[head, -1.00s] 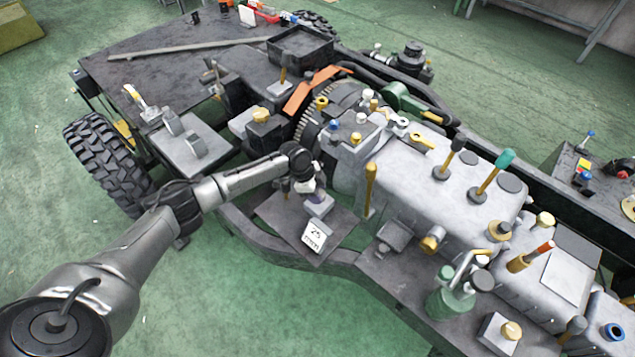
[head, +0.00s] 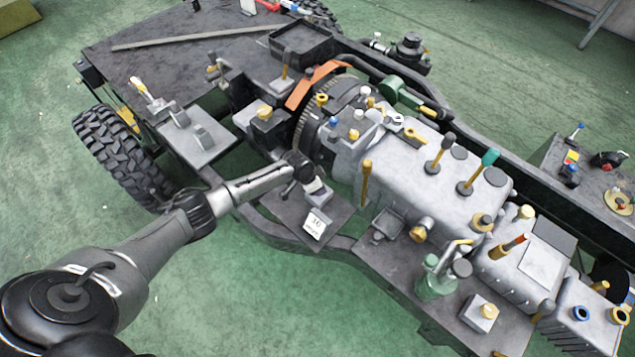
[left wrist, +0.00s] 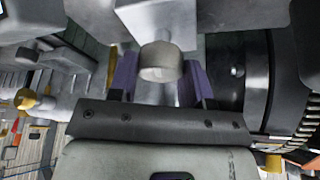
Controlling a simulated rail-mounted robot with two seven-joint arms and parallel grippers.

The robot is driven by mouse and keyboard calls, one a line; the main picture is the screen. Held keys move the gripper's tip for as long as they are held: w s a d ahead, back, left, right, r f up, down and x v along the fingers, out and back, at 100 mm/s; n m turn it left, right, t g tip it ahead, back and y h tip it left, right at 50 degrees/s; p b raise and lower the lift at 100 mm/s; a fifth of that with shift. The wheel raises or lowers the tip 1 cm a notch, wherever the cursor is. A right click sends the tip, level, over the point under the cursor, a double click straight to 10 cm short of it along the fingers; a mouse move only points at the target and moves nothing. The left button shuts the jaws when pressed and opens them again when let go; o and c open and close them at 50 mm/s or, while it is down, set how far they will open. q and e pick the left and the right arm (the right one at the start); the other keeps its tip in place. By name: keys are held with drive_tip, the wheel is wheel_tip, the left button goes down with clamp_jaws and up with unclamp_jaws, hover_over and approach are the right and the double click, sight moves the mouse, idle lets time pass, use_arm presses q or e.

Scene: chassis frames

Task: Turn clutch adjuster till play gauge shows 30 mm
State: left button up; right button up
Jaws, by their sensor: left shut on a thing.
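My left gripper (head: 308,183) is at the side of the chassis, low beside the grey housing, with its arm coming in from the left. In the left wrist view its purple-sided fingers (left wrist: 160,80) are on either side of a pale grey round-ended knob (left wrist: 160,62), which I take as the clutch adjuster, and are shut on it. In the head view the gripper mostly hides the adjuster. The white play gauge card (head: 316,224) stands just below the gripper on a dark plate (head: 338,212). Its number is small and blurred; it may read 30. My right gripper is not in view.
The grey gearbox housing (head: 410,165) with several levers and caps lies right of the gripper. A yellow upright rod (head: 366,182) stands close by. A toothed flywheel (head: 312,118) is behind. Green floor (head: 280,310) is free in front of the frame rail.

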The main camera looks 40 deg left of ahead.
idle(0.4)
use_arm(q)
drive_tip(key=o, duration=0.9)
drive_tip(key=shift+o, duration=0.2)
drive_tip(key=shift+r, duration=0.1)
drive_tip(key=shift+r, duration=0.2)
drive_tip(key=p+v, duration=0.2)
drive_tip(key=v, duration=1.1)
drive_tip(key=shift+s+r, duration=0.1)
drive_tip(key=shift+s, duration=0.05)
drive_tip(key=shift+a, duration=0.1)
